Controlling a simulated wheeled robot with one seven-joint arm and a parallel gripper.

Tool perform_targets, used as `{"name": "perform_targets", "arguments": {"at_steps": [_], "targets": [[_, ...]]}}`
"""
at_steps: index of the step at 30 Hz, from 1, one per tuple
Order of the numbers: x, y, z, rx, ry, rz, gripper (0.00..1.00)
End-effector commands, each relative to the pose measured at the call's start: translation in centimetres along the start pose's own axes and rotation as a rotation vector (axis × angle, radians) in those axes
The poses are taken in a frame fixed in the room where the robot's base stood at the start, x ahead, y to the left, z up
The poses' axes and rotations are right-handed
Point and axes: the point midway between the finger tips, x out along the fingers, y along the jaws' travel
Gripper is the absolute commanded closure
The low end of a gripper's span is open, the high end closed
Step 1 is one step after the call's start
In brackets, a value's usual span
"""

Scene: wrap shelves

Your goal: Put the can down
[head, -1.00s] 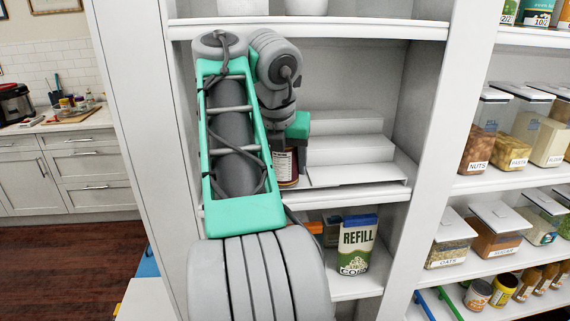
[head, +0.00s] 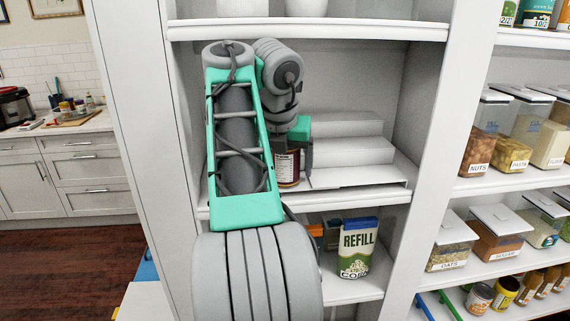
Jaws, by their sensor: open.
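The can (head: 287,169), dark red with a pale label, stands upright on the middle shelf (head: 335,193), just left of the white stepped riser (head: 350,176). My arm hides its left side and top. My gripper (head: 292,155) is open, pointing down around the can's upper part. One dark finger shows along the can's right side; the other is hidden behind my arm. I cannot tell whether the visible finger touches the can.
The riser's steps are empty. A refill carton (head: 357,248) stands on the shelf below. Shelf walls flank my arm closely, and another shelf board (head: 370,29) runs above. Food containers (head: 495,238) fill the shelves to the right.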

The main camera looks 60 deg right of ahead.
Motion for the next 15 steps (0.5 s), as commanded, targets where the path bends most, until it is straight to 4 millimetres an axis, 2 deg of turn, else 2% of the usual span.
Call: {"name": "perform_targets", "arguments": {"at_steps": [6, 9, 15], "targets": [[-4.9, 0.1, 0.4, -0.001, -0.002, 0.001, 0.15], [-6.6, 0.0, 0.4, -0.001, -0.002, 0.001, 0.15], [-7.4, 0.0, 0.1, -0.001, -0.001, 0.0, 0.15]]}}
